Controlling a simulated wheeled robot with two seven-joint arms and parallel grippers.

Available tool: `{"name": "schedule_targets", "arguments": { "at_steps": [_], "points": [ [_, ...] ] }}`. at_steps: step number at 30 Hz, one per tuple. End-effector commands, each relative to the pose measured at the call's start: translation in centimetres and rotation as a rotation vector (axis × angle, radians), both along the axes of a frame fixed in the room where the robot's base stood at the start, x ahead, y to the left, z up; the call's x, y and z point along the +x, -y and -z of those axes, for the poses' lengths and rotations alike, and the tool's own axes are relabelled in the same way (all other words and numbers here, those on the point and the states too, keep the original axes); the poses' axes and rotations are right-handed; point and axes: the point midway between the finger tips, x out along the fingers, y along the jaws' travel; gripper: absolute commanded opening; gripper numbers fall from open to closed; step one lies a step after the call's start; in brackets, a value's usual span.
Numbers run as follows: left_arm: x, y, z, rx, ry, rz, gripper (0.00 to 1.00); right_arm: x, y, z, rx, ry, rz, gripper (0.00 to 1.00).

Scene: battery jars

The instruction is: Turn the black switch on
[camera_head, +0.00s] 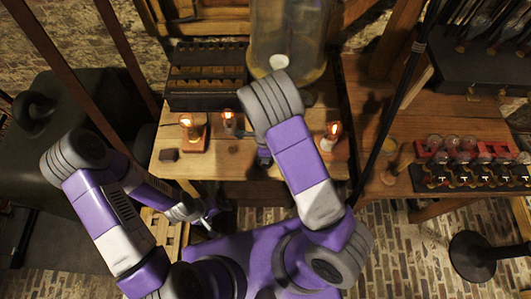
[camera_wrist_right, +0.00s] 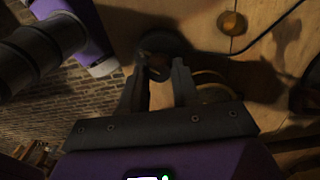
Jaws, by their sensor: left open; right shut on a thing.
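In the right wrist view, a dark round piece (camera_wrist_right: 165,42) on the wooden table lies at the fingertips of my right gripper (camera_wrist_right: 159,78). It looks like the black switch, but shadow hides its detail and its lever position. The fingers are shut on a small part of it. In the head view, my right gripper (camera_head: 265,158) is at the table's front half, mostly hidden by its own arm, which also covers the switch. My left gripper (camera_head: 210,212) is open and empty, below the table's front edge.
Lit bulbs stand on the table at left (camera_head: 187,122), middle (camera_head: 229,119) and right (camera_head: 333,130). A large glass jar (camera_head: 290,35) and a dark slotted box (camera_head: 205,85) stand behind. A bulb rack (camera_head: 465,170) is at right.

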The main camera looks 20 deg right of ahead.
Motion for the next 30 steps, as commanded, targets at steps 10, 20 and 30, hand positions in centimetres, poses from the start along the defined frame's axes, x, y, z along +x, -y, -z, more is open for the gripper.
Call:
{"name": "schedule_targets", "arguments": {
  "at_steps": [10, 20, 30],
  "points": [
    [0.0, 0.0, 0.0, 0.000, 0.000, 0.000, 0.85, 0.0, 0.0, 0.0, 0.001, 0.001, 0.003, 0.51],
    [0.0, 0.0, 0.0, 0.000, 0.000, 0.000, 0.85, 0.0, 0.0, -0.2, 0.001, 0.000, 0.001, 0.56],
    [0.0, 0.0, -1.2, 0.000, 0.000, 0.000, 0.85, 0.1, -0.1, -5.2, 0.001, 0.004, 0.001, 0.56]
  ]
}}
